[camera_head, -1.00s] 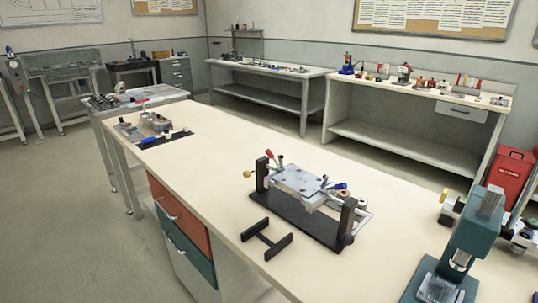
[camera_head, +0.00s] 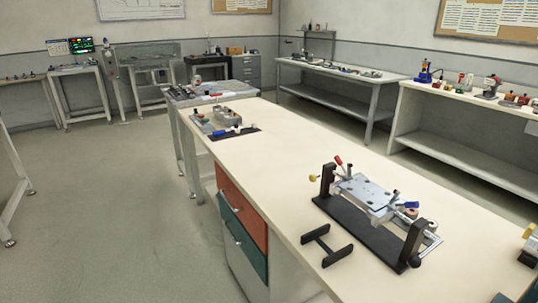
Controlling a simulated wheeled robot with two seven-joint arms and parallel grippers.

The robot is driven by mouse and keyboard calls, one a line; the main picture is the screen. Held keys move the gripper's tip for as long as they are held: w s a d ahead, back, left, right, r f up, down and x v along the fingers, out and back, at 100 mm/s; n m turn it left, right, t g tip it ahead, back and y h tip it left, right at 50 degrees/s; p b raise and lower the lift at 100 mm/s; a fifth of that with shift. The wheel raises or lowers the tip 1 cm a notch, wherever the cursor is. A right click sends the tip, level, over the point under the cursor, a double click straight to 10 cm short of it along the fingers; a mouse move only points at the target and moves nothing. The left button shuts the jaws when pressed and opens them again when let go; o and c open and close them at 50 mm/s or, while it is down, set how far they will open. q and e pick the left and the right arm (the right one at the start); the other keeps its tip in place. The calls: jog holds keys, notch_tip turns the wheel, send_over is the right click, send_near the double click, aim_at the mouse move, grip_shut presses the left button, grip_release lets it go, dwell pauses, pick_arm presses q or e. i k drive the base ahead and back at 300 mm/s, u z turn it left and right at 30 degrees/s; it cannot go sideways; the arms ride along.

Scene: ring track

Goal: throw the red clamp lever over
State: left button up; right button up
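The red clamp lever (camera_head: 338,160) stands up at the far left end of a clamping fixture. The fixture has a grey metal plate (camera_head: 368,190) held between two black uprights on a black base (camera_head: 360,229). A blue lever (camera_head: 411,205) is at the plate's right end, and a yellow knob (camera_head: 313,178) sticks out from the left upright. The red lever leans a little to the left at its top. Neither of my grippers is in view.
A black H-shaped stand (camera_head: 326,245) lies on the cream bench top (camera_head: 290,170) in front of the fixture. Several small parts lie on a dark mat (camera_head: 240,133) at the bench's far end. Open floor (camera_head: 110,220) lies to the left. Side benches line the walls.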

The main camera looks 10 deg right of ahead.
aim_at(338, 160)
jog(key=u, duration=0.8)
jog(key=i, duration=3.55)
jog(key=z, duration=4.15)
